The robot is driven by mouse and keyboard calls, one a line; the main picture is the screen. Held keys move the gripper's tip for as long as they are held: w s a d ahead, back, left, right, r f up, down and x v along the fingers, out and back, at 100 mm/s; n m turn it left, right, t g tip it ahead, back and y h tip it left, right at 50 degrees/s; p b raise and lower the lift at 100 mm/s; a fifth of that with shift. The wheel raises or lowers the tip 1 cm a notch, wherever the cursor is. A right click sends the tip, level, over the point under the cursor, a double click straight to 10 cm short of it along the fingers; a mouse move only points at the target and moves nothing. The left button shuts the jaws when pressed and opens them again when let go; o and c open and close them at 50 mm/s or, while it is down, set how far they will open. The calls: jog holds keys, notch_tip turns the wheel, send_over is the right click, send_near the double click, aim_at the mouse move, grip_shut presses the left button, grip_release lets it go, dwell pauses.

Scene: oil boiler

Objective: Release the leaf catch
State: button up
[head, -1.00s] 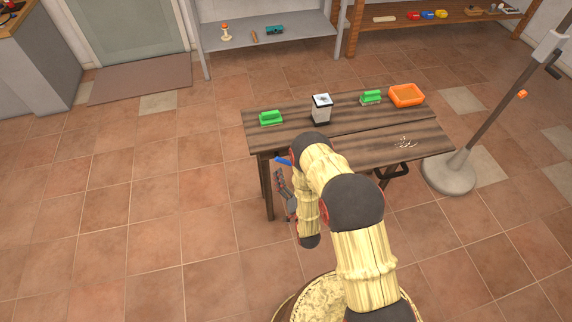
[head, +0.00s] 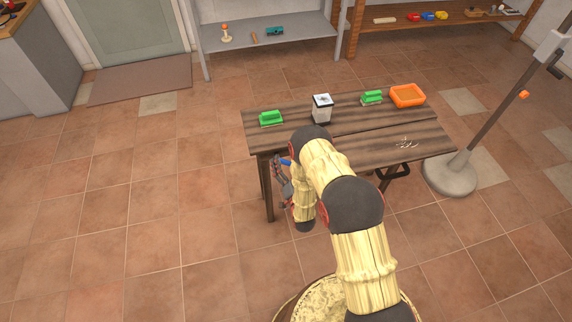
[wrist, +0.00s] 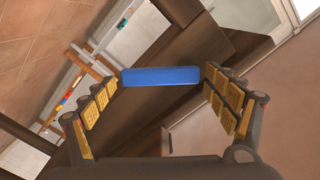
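A blue bar (wrist: 160,76), which looks like the leaf catch, lies across the gap between my fingertips in the wrist view. It also shows as a small blue piece (head: 285,162) below the front edge of the wooden table (head: 345,152), partly hidden by my arm. My gripper (wrist: 159,84) is open, with one padded finger on each side of the bar. The fingers look clear of the bar's ends; I cannot tell how far it is in depth. In the head view my gripper (head: 280,172) is just under the table edge, partly behind my arm.
White crumbs (head: 406,143) lie at the right. A dark bracket (head: 392,171) hangs under the front edge. A stand (head: 450,174) is at right. Floor at left is free.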

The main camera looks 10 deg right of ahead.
jog(key=c, duration=1.3)
jog(key=shift+c, duration=0.5)
